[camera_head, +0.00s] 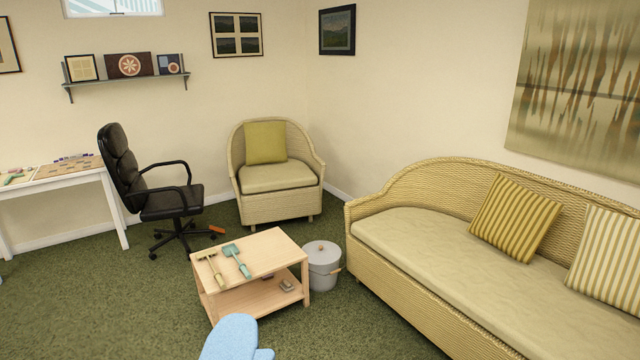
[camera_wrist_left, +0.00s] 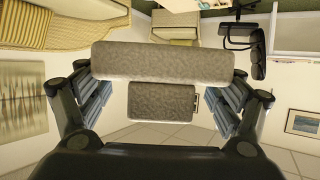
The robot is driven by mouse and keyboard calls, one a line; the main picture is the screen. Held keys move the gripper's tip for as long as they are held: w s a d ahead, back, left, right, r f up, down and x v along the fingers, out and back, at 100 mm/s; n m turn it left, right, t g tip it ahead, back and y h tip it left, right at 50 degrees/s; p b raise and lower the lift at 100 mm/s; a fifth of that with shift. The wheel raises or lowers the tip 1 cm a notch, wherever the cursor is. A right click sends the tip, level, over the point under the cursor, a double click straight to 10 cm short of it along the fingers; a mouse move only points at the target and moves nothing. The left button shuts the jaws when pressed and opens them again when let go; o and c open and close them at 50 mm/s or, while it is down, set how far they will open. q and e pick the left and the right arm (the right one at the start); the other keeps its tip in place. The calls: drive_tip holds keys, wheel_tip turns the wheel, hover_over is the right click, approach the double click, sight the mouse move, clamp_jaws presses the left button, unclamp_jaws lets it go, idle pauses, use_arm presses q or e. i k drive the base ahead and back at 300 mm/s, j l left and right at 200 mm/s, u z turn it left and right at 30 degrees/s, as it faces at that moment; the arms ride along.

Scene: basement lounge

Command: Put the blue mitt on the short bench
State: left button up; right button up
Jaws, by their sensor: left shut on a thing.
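The light blue mitt (camera_head: 230,338) shows at the bottom edge of the head view, its lower part cut off. In the left wrist view a grey, textured piece (camera_wrist_left: 163,62) lies between the fingers of my left gripper (camera_wrist_left: 160,85); it appears to be the mitt's cuff end, with a smaller grey block below it. The left gripper is shut on it. A low pale wooden table with a lower shelf (camera_head: 270,248), the only short bench-like piece in view, stands just beyond the mitt. My right gripper is not in view.
A squeegee-like tool (camera_head: 211,268) and a teal brush (camera_head: 237,259) lie on the left part of the wooden tabletop; its right part is clear. A grey lidded bin (camera_head: 322,266) stands to its right, before the wicker sofa (camera_head: 400,207). An office chair (camera_head: 160,190) stands behind left.

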sight(273, 246)
drive_tip(key=i, duration=1.95)
drive_tip(key=i+l+u, duration=0.15)
drive_tip(key=i, duration=0.4)
drive_tip(key=i+l+u, duration=0.15)
drive_tip(key=i, duration=0.4)
drive_tip(key=i+l+u, duration=0.15)
drive_tip(key=i, duration=0.4)
drive_tip(key=i+l+u, duration=0.15)
drive_tip(key=i+l, duration=0.2)
drive_tip(key=i, duration=0.15)
